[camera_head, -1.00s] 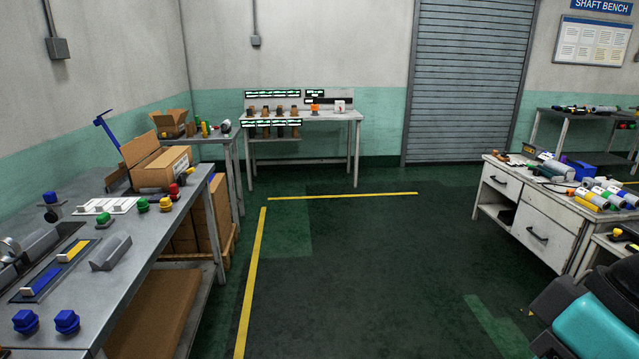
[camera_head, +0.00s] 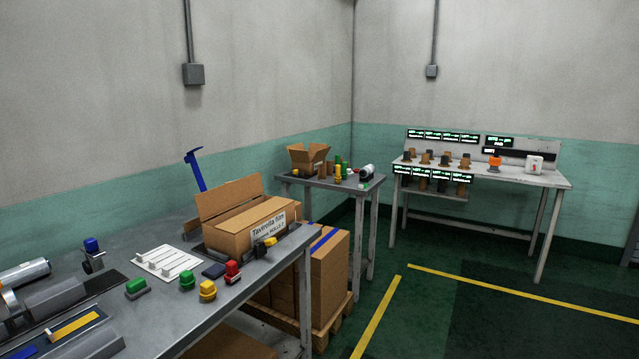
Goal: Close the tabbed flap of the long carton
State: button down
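The long carton (camera_head: 237,235) lies on the far end of the grey workbench at the left. It is brown cardboard with a printed white label on its right-hand front face. Its flap (camera_head: 228,196) stands up along the back edge, tilted back, so the carton looks open on top. Tabs on the flap are too small to make out. My gripper is not in view.
The grey workbench (camera_head: 196,315) also holds a white tray (camera_head: 167,262), green, yellow and red knobs, and rollers. A smaller table (camera_head: 327,181) with an open box (camera_head: 308,158) stands behind. Stacked cartons (camera_head: 327,262) sit on a pallet beside the bench. Green floor (camera_head: 440,320) is free at right.

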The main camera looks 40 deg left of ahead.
aim_at(210, 202)
jog(key=u, duration=0.25)
jog(key=i, duration=1.6)
jog(key=u, duration=1.15)
jog(key=i, duration=0.85)
jog(key=u, duration=1.75)
jog(key=i, duration=0.8)
jog(key=u, duration=0.45)
